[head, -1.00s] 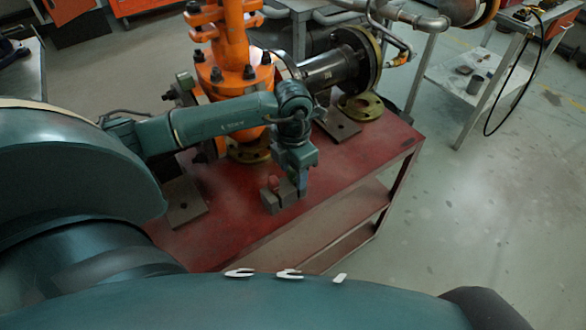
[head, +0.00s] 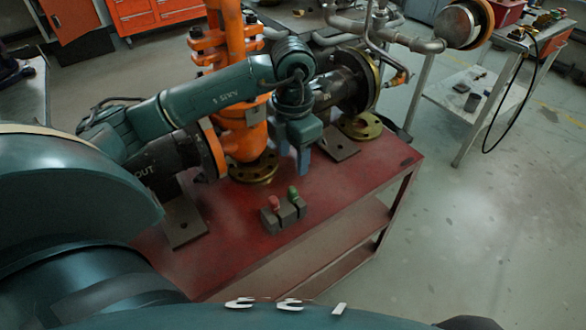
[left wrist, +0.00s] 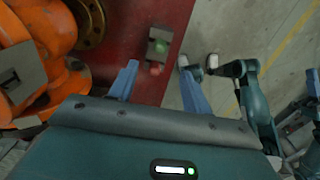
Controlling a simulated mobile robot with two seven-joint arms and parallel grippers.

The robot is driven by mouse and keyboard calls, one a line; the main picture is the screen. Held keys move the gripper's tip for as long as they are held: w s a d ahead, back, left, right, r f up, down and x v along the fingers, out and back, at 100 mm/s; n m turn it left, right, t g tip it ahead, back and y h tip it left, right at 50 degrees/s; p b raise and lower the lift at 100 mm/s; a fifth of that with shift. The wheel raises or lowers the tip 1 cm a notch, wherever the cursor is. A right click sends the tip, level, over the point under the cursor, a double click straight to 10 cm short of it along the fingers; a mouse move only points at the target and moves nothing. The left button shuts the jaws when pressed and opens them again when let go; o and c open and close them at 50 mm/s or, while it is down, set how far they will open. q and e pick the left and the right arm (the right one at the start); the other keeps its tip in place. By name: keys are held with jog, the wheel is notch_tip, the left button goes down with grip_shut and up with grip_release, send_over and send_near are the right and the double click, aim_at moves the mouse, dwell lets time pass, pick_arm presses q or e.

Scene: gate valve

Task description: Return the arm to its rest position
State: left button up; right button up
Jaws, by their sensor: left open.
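My left arm reaches in from the left in the head view, over the red table (head: 225,220). Its gripper (head: 294,168) points down, with blue fingers apart and nothing between them. It hangs behind the small grey block (head: 284,217), which carries a red knob (head: 274,202) and a green knob (head: 293,192). In the left wrist view the open fingers (left wrist: 157,66) show wide apart, with the block (left wrist: 159,38) beyond them, clear of the fingers.
The orange valve (head: 240,140) stands close behind my left forearm, with dark pipe sections and flanges (head: 362,126) at its sides. A grey side table (head: 470,80) with a hanging black hose is at the right. The floor (head: 470,230) right of the red table is clear.

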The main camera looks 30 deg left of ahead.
pick_arm(q)
jog(key=shift+r, duration=0.7)
